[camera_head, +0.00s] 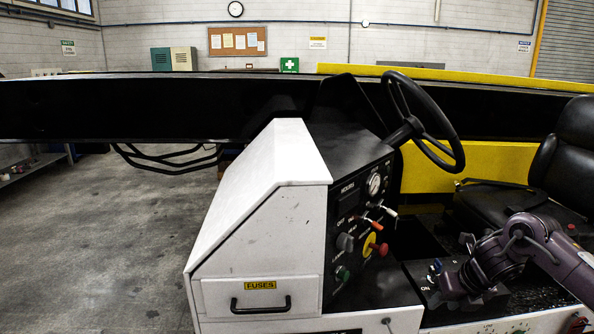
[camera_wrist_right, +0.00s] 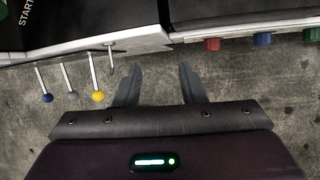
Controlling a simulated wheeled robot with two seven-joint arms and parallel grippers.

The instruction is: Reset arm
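My right arm (camera_head: 500,255), purple and dark grey, comes in from the right over the low panel beside the seat in the head view. In the right wrist view my right gripper (camera_wrist_right: 158,72) has its two grey fingers well apart, with nothing between them. Bare concrete shows behind the fingers, and the edge of the white panel (camera_wrist_right: 150,42) lies just beyond their tips. My left gripper is in neither view.
Levers with blue, grey and yellow knobs (camera_wrist_right: 98,96) stick out left of the fingers. Red, blue and green parts (camera_wrist_right: 262,39) line the right edge. The white console (camera_head: 262,215), steering wheel (camera_head: 425,120) and black seat (camera_head: 572,150) stand close by. Floor at left (camera_head: 95,230) is clear.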

